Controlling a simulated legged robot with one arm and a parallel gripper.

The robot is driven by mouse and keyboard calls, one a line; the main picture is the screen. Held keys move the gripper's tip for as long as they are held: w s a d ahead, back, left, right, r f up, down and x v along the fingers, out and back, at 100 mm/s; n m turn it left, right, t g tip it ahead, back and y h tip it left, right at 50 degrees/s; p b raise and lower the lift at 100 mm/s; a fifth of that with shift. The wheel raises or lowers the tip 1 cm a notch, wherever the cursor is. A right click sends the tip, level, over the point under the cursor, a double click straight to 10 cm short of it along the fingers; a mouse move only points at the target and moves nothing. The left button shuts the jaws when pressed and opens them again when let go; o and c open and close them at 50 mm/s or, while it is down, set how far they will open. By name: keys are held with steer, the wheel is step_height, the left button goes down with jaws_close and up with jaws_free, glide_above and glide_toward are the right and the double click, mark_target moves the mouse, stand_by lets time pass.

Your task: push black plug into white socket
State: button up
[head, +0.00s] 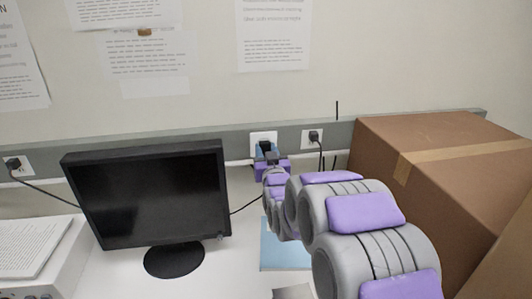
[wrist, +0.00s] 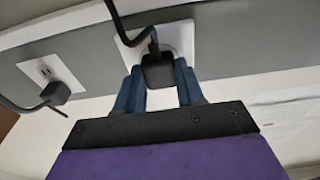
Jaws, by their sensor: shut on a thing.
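The black plug (wrist: 158,71) sits between the two blue fingers of my gripper (wrist: 160,88) in the wrist view, and the gripper is shut on it. The plug is in front of the white socket (wrist: 181,36), with its cord running up out of the picture. I cannot tell whether its prongs are in the socket, as the plug body hides them. In the head view, my gripper (head: 268,153) is at the wall strip, with the black plug (head: 265,146) in front of the white socket (head: 259,135).
Another white socket (wrist: 50,68) with its own black plug (wrist: 56,93) is beside this one. A black monitor (head: 150,195) stands to the left on the white desk. A large cardboard box (head: 440,160) stands to the right of my arm. A blue sheet (head: 284,250) lies under it.

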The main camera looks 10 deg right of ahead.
steer(key=shift+w, duration=0.15)
steer(key=o, duration=1.1)
steer(key=shift+c, duration=0.2)
steer(key=shift+f, duration=0.1)
